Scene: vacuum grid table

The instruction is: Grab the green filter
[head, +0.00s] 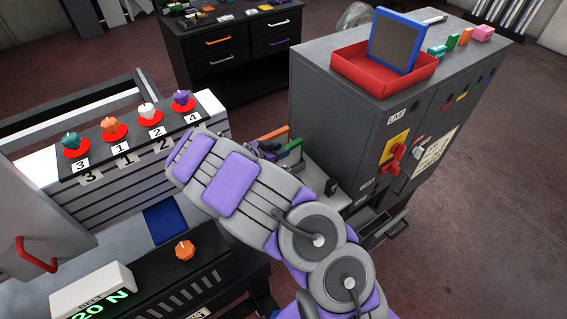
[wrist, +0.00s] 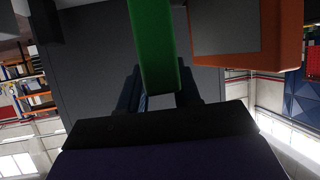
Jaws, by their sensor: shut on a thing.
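The green filter (wrist: 155,42) runs down between the two dark fingers of my gripper (wrist: 158,88) in the wrist view, and the fingers are shut on it. In the head view a small part of the green filter (head: 289,147) shows beside the grey cabinet, just past my arm. My gripper (head: 268,149) is mostly hidden there behind my purple and grey arm. An orange-framed filter with a grey panel (wrist: 228,28) is close to the right of the green one in the wrist view.
A blue-framed filter (head: 395,42) stands tilted in a red tray (head: 352,70) on the grey cabinet (head: 335,112). Colored knobs line the panel at left, with an orange knob (head: 185,250) on the front console. A dark drawer unit (head: 235,75) stands behind. Floor at right is clear.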

